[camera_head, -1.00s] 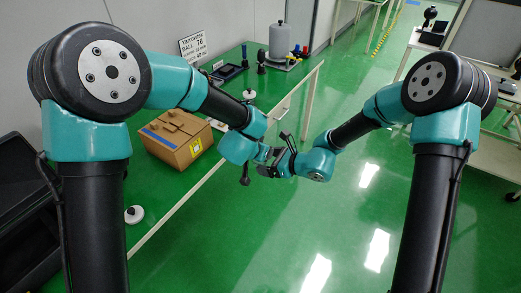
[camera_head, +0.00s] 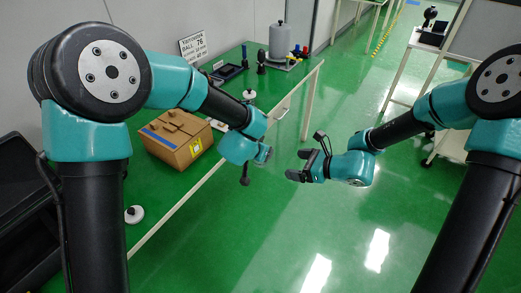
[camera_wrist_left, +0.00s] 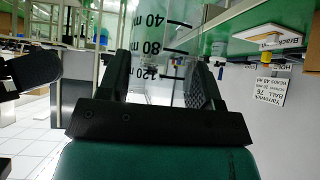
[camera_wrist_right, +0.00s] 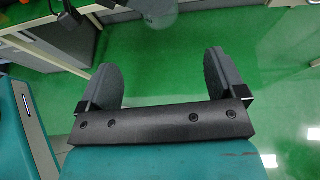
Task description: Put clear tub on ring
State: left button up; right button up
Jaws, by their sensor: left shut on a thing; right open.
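The clear tub (camera_wrist_left: 158,40), with black marks such as 40, 80 and 120, stands between the fingers of my left gripper (camera_wrist_left: 159,75) in the left wrist view. My left gripper is shut on it. In the head view this gripper (camera_head: 264,153) is over the front edge of the green table, and the tub can hardly be made out. My right gripper (camera_head: 299,165) is open and empty, to the right of the left one and apart from it; it also shows open in the right wrist view (camera_wrist_right: 164,80). I cannot identify the ring with certainty.
The green table (camera_head: 165,200) holds a cardboard box (camera_head: 178,138), a grey canister (camera_head: 280,40), a white sign (camera_head: 193,47), a dark tray (camera_head: 227,71) and a round white piece (camera_head: 134,214). Clear green floor lies below and right of my grippers.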

jog(key=s+d+f+n+g+h, duration=0.2)
jog(key=s+f+n, duration=0.3)
jog(key=f+n, duration=0.2)
jog(key=s+d+f+n+g+h, duration=0.2)
jog(key=s+f+n, duration=0.3)
jog(key=f+n, duration=0.3)
jog(key=s+d+f+n+g+h, duration=0.2)
jog(key=s+f+n, duration=0.3)
jog(key=f, duration=0.7)
jog(key=d+n+h, duration=0.1)
jog(key=n, duration=0.1)
jog(key=shift+s+d+n, duration=0.25)
jog(key=shift+s+n, duration=0.05)
jog(key=shift+n, duration=0.1)
pick_arm(q)
jog(key=shift+a, duration=0.1)
